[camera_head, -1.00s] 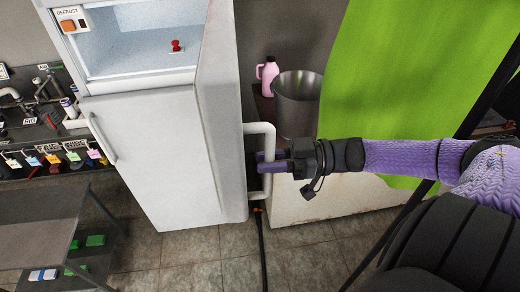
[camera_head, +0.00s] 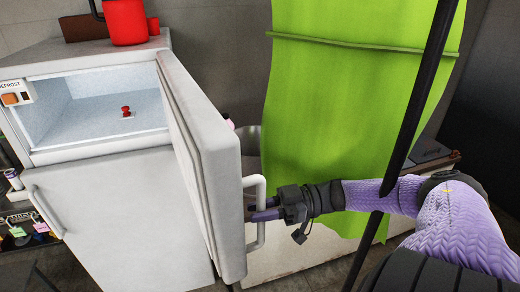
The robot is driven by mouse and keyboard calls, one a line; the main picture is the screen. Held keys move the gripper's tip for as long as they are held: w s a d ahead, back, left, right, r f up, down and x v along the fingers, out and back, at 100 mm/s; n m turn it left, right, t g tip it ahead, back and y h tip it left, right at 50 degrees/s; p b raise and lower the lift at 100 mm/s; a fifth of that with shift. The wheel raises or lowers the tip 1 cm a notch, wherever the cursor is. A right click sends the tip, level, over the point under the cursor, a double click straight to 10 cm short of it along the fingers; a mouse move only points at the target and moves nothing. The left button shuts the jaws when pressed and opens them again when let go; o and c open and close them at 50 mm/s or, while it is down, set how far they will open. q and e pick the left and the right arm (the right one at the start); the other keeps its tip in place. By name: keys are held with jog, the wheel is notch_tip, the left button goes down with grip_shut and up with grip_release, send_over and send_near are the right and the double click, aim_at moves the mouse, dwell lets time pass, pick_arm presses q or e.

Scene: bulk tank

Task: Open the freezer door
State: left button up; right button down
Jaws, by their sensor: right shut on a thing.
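The white freezer door (camera_head: 204,160) stands swung wide open to the right of the fridge. The freezer compartment (camera_head: 90,110) is exposed, with a small red thing (camera_head: 126,112) on its floor. The door's white bar handle (camera_head: 261,215) is on the side facing right. My right gripper (camera_head: 262,208) is shut on this handle, its fingers reaching in from the right. My left gripper is not in view.
The lower fridge door (camera_head: 120,220) is closed and has its own handle (camera_head: 46,212). A red container (camera_head: 125,22) stands on top. A green curtain (camera_head: 350,110) hangs behind my right arm, with a dark pole (camera_head: 420,100) in front. A metal bucket (camera_head: 249,142) is partly hidden behind the door.

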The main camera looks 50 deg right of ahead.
jog(key=c, duration=0.6)
grip_release()
jog(key=shift+o, duration=0.2)
notch_tip(320, 180, up, 10)
jog(key=p, duration=0.7)
jog(key=shift+r, duration=0.15)
